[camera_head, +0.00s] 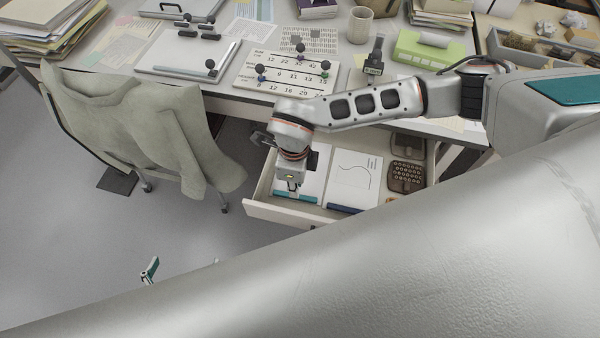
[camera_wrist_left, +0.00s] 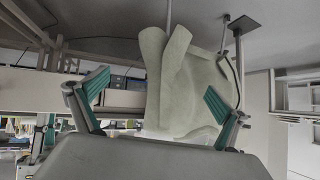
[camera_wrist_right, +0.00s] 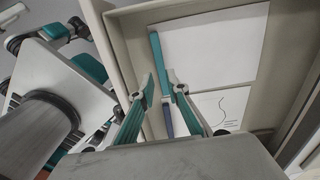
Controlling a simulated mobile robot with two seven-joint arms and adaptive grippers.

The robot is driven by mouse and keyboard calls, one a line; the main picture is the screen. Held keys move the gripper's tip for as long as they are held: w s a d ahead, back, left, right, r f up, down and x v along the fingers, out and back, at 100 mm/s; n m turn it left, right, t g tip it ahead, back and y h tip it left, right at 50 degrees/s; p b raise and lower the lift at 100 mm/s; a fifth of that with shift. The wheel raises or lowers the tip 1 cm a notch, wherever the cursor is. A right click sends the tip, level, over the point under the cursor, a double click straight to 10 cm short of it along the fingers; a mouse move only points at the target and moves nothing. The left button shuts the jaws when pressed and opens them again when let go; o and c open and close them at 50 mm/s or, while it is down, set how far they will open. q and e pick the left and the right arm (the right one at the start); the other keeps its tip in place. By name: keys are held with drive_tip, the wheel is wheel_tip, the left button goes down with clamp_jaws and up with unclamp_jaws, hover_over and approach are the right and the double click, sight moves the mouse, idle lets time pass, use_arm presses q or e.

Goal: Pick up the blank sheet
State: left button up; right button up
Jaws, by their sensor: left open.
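The blank white sheet (camera_wrist_right: 212,50), with a teal strip along one edge, lies in the open drawer (camera_head: 275,213). It shows in the head view (camera_head: 316,168), partly hidden by my right gripper. My right gripper (camera_head: 293,187) is at the strip edge of this sheet. In the right wrist view its fingertips (camera_wrist_right: 161,78) are close together, with the teal strip showing between them; whether they touch it is unclear.
A second sheet (camera_head: 354,172) with a drawn curve and blue strip lies beside the blank one. A brown object (camera_head: 406,176) is at the drawer's right. A coat-draped chair (camera_head: 130,130) stands left.

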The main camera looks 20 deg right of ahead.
wheel_tip(320, 180, down, 5)
drive_tip(key=shift+w+f, duration=0.1)
clamp_jaws()
idle(0.3)
